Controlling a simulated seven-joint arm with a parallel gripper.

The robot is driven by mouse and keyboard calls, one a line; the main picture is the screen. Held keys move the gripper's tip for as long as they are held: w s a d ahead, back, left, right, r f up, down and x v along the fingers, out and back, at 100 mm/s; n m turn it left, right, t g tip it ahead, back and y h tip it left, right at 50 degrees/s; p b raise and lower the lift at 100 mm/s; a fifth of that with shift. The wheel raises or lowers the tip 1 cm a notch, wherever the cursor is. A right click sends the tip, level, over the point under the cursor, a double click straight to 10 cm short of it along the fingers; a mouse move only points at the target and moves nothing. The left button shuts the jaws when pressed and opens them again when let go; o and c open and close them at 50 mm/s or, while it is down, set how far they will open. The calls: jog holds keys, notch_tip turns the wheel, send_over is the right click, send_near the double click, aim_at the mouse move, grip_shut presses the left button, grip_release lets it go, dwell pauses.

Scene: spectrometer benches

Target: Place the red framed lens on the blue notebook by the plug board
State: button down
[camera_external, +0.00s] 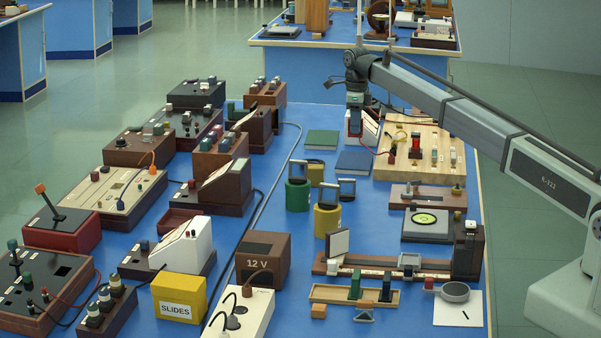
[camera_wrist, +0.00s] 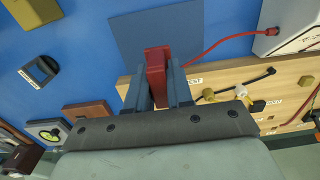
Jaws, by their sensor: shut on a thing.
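My gripper (camera_external: 355,108) is shut on the red framed lens (camera_wrist: 155,72), which shows edge-on as a red bar between the two fingers in the wrist view. The blue notebook (camera_external: 354,162) lies flat on the blue table, left of the plug board (camera_external: 398,167). In the wrist view the notebook (camera_wrist: 135,38) is beyond and partly behind the lens. The lens looks raised above the table; I cannot tell its exact height. The notebook's visible cover is bare.
A green notebook (camera_external: 321,140) lies left of the blue one. Dark-framed lenses stand in front by a green cup (camera_external: 297,196) and a yellow cup (camera_external: 327,221). A white-faced box (camera_external: 369,126) with a red cable (camera_wrist: 212,48) stands close by my gripper.

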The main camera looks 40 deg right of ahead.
jog(key=shift+f, duration=3.7)
jog(key=shift+f, duration=0.1)
jog(key=c, duration=1)
grip_release()
notch_tip(320, 180, up, 12)
jog(key=shift+r, duration=0.15)
